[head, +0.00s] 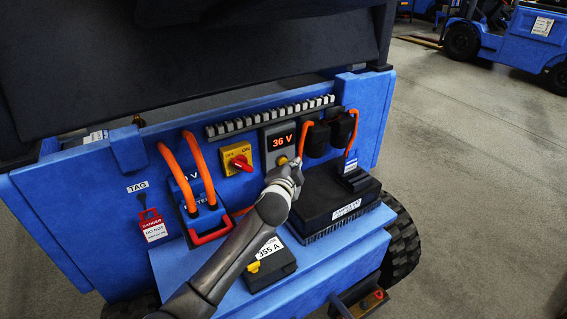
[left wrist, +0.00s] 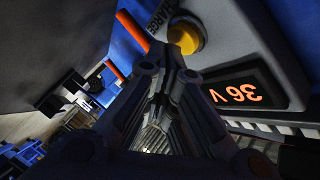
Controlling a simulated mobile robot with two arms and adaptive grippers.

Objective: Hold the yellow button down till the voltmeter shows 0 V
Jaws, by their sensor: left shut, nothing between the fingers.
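The yellow button (head: 282,160) sits on a grey panel just below the voltmeter (head: 283,140), which reads 36 V in orange digits. The fingers hide part of the button in both views. My right gripper is not in view.
A red rotary switch on a yellow plate (head: 237,159) is left of the voltmeter. Orange cables (head: 187,167) loop down beside it. A black box (head: 327,205) and a smaller box marked 355 A (head: 270,263) stand on the blue ledge. A red danger tag (head: 152,227) hangs left.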

